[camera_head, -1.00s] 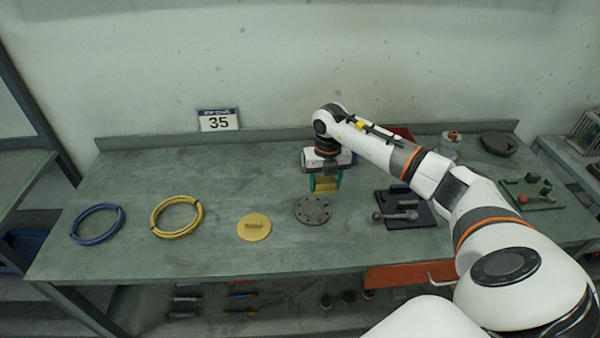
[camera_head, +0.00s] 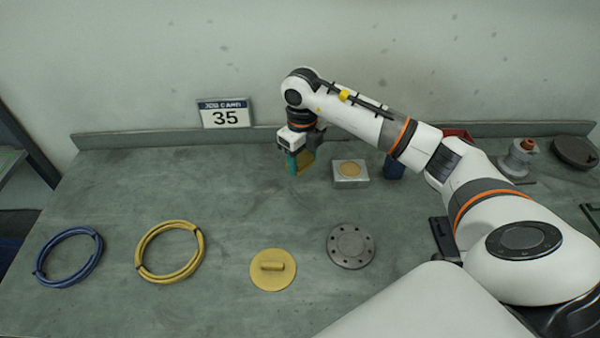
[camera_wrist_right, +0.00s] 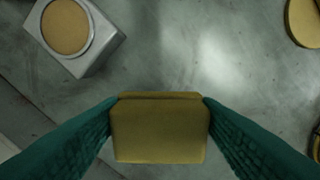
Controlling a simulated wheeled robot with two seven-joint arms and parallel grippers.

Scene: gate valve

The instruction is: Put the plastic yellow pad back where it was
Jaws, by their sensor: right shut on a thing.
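My right gripper (camera_head: 300,167) is at the back of the workbench, left of the metal block. Its teal fingers are shut on a yellow pad (camera_wrist_right: 160,132), a small squared block held between both fingertips in the right wrist view. In the head view the pad (camera_head: 306,160) shows partly behind a finger. I cannot tell whether it touches the bench. The silver metal block (camera_head: 338,183) has a round tan inset on top and stands apart from the pad; it also shows at upper left in the wrist view (camera_wrist_right: 105,52). My left gripper is not in view.
A yellow disc with a raised grip (camera_head: 272,284), a grey bolted flange (camera_head: 350,258), a yellow hose coil (camera_head: 140,254) and a blue one (camera_head: 42,254) lie along the front. A blue item (camera_head: 394,168) stands right of the metal block.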

